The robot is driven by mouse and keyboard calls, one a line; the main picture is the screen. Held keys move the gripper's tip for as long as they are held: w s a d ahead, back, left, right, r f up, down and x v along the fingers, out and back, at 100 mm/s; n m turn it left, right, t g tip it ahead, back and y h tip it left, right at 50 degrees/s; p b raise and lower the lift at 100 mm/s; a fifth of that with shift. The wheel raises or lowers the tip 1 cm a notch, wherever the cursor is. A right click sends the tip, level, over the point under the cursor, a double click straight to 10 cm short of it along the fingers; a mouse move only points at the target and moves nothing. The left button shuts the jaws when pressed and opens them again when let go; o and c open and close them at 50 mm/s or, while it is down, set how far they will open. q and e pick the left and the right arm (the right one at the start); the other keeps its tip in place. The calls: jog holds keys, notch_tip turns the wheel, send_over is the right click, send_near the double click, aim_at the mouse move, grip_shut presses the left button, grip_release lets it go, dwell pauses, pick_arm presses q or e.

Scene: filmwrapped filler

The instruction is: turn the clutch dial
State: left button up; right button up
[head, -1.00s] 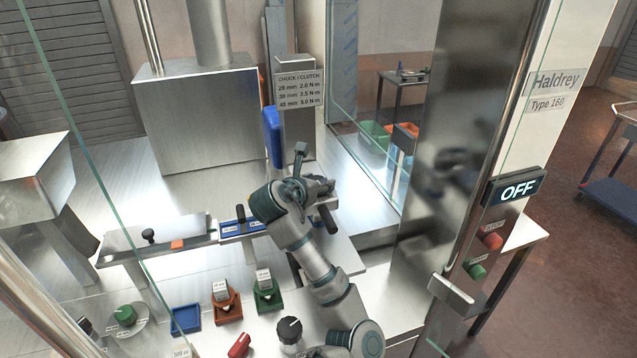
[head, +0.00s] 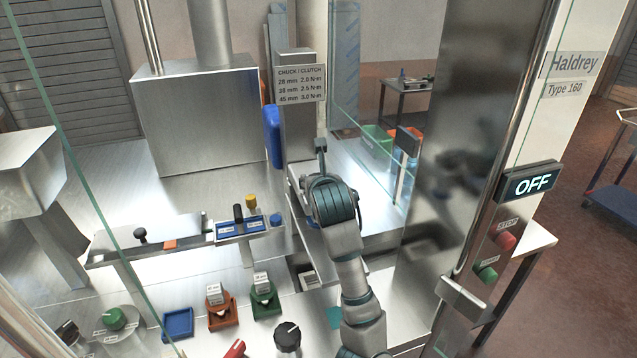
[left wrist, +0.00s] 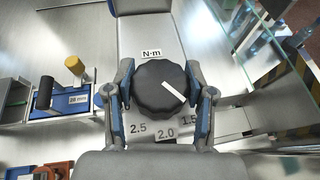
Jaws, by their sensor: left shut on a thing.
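The clutch dial (left wrist: 150,98) is a black scalloped knob in the middle of the left wrist view, with a white pointer line slanting to the lower right. My left gripper (left wrist: 159,72) is shut on the dial, one finger on each side. In the head view, my left wrist hides the dial and fingers below the column. A sign (head: 300,84) there pairs 28 mm with 2.0, 38 mm with 2.5, 45 mm with 3.0 N·m.
A blue tray (head: 228,233) with black and yellow handled pieces stands left of my arm; its label reads 28 mm in the wrist view. Orange and green holders (head: 266,304) stand nearer. A glass panel and steel post (head: 440,150) bound the right, with an OFF display (head: 533,183).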

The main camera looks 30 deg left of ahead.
pick_arm(q)
jog(key=shift+d+f+n+g+y, duration=0.1)
jog(key=shift+f+n+g+y, duration=0.05)
jog(key=shift+n+g+y, duration=0.35)
jog(key=o, duration=1.2)
jog(key=shift+s+d, duration=0.1)
jog(key=shift+d+r, duration=0.15)
jog(key=shift+r, duration=0.05)
jog(key=v, duration=1.2)
jog(key=shift+d+f, duration=0.15)
